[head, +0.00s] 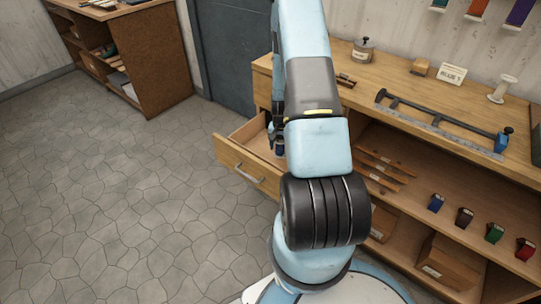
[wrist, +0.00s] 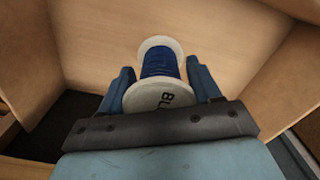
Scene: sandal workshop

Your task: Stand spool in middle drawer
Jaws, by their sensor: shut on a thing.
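In the wrist view a spool (wrist: 160,62) with white flanges and dark blue thread sits between the two fingers of my gripper (wrist: 162,82). The gripper is shut on it, and the near flange bears letters, partly hidden. Below the spool is the bare wooden floor of the open drawer (wrist: 100,45); whether the spool touches it I cannot tell. In the head view the drawer (head: 247,175) is pulled out of the bench's left end, and my gripper (head: 277,143) reaches down into it. My arm hides part of the drawer.
The wooden bench (head: 400,85) carries a clamp bar (head: 440,122), a lidded pot (head: 362,50), a small sign (head: 452,74) and a pale empty-looking spool (head: 501,89). The stone floor (head: 120,200) at left is clear.

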